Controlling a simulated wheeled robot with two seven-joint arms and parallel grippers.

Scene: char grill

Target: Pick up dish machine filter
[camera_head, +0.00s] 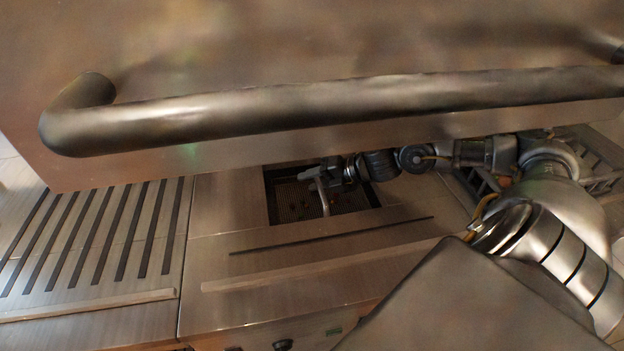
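The dish machine filter (290,205) appears to be the dark, perforated mesh piece sitting in a square opening in the steel counter, near the middle of the head view. A thin, light, bent bar (323,198) rises from it, probably its handle. My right arm reaches in from the right under the big hood. My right gripper (316,174) is over the opening, at the top of the bar. It is small and dark here, and I cannot tell whether its fingers are closed on the bar. My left gripper is not in view.
A large steel hood with a thick tubular handle (330,103) hangs across the upper view, close above my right arm. The steel counter (225,210) surrounds the opening. A slatted surface (95,235) lies left. A dark rack (600,165) stands at right.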

